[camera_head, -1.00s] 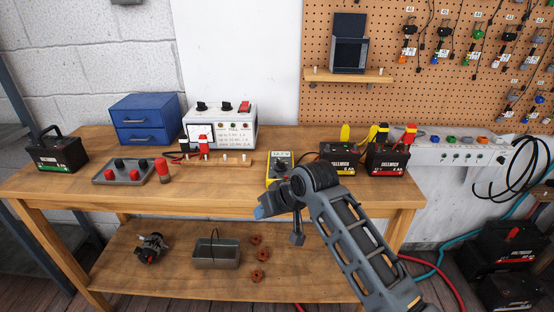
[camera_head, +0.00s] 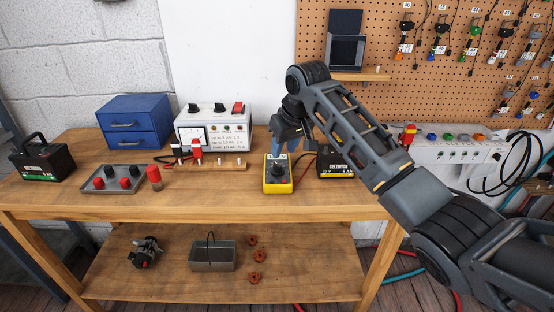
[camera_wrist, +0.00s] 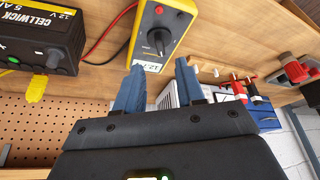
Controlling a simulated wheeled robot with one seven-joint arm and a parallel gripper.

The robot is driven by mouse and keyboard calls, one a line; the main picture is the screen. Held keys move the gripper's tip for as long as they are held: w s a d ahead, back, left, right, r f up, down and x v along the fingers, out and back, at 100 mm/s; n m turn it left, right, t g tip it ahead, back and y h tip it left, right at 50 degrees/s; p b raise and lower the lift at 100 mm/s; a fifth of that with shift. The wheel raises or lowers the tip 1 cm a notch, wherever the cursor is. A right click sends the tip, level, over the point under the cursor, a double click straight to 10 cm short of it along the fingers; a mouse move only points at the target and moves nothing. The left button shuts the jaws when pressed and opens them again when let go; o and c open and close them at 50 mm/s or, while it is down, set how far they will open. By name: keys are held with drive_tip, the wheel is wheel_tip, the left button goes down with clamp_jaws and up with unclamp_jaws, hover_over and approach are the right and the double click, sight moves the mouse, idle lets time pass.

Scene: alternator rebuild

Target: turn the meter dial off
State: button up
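The yellow meter (camera_head: 278,184) lies on the wooden bench with its black dial (camera_head: 277,170) facing up. In the wrist view the meter (camera_wrist: 152,48) shows upside down, with its dial (camera_wrist: 158,37) and a lit display (camera_wrist: 151,66) visible. The dial's exact setting is too small to read. My gripper (camera_head: 286,148) is above the far end of the meter, pointing down. In the wrist view its two blue fingers (camera_wrist: 158,82) are apart with nothing between them. They look clear of the dial.
A grey tray (camera_head: 112,179) is farther left. Bench space in front is clear.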

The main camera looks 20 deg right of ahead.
sight(278, 164)
drive_tip(key=shift+p+x, duration=0.3)
drive_tip(key=shift+x, duration=3.2)
clamp_jaws()
